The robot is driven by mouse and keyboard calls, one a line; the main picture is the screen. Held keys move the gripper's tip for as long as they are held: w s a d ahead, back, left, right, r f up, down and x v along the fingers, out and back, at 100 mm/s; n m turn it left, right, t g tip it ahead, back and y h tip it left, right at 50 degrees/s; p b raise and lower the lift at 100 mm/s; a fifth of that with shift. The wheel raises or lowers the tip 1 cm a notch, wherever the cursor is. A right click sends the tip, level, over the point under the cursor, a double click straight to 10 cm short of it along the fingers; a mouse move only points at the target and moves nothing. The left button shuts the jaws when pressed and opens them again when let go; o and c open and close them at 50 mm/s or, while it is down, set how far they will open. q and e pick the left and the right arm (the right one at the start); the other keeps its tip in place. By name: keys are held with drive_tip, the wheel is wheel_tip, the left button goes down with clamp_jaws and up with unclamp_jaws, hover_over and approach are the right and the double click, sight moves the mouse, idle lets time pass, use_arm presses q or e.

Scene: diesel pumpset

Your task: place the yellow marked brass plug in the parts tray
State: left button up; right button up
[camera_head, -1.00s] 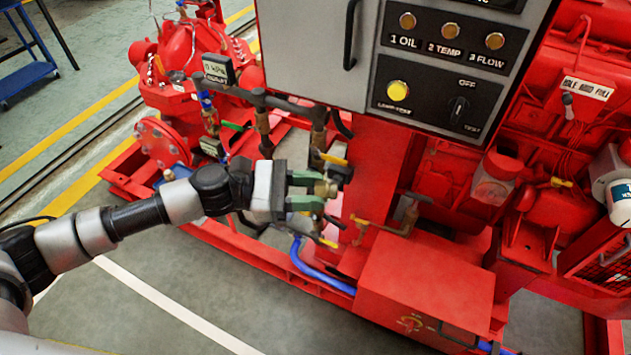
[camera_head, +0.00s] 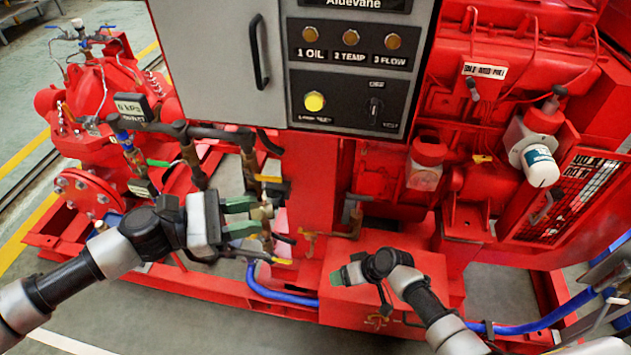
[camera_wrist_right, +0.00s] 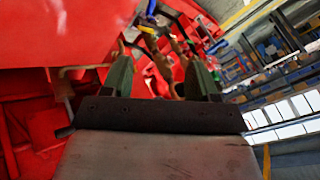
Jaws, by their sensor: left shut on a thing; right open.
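My left gripper (camera_head: 243,216) has green fingers shut on a small brass piece (camera_head: 263,212) among the pipework in front of the red pumpset. It looks like a brass plug; I cannot make out a yellow mark on it or whether it is free of the pipe behind. My right gripper (camera_head: 340,276) is to the right and lower, over the red box at the front. In the right wrist view, its two green fingers (camera_wrist_right: 163,80) stand apart with nothing clearly between them. I cannot make out a parts tray in either view.
A grey control panel (camera_head: 345,60) overhangs behind the grippers. Pipes and yellow-handled valves (camera_head: 270,179) crowd around my left gripper. The red box (camera_head: 425,270) lies beneath my right gripper. A blue hose (camera_head: 275,293) runs along the red base frame. Grey floor is open at the front left.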

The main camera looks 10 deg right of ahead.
sight(262, 213)
drive_tip(key=w+a+r+n+y, duration=0.2)
drive_tip(key=w+a+r+y, duration=0.15)
drive_tip(key=r, duration=0.65)
drive_tip(key=s+a+r+n+g+y, duration=0.2)
drive_tip(key=a+r+n+g, duration=0.3)
drive_tip(key=r, duration=0.9)
drive_tip(key=s+r+n+g+y, duration=0.1)
drive_tip(key=s+r+n+g, duration=0.1)
drive_tip(key=r+n, duration=0.8)
drive_tip(key=s+a+m, duration=0.1)
drive_tip(key=a+m, duration=0.2)
drive_tip(key=a, duration=0.3)
drive_tip(key=shift+s+a+r, duration=0.2)
drive_tip(key=shift+s+r, duration=0.15)
drive_tip(key=shift+s, duration=0.05)
drive_tip(key=c, duration=0.8)
drive_tip(key=o, duration=0.8)
drive_tip(key=shift+d, duration=0.1)
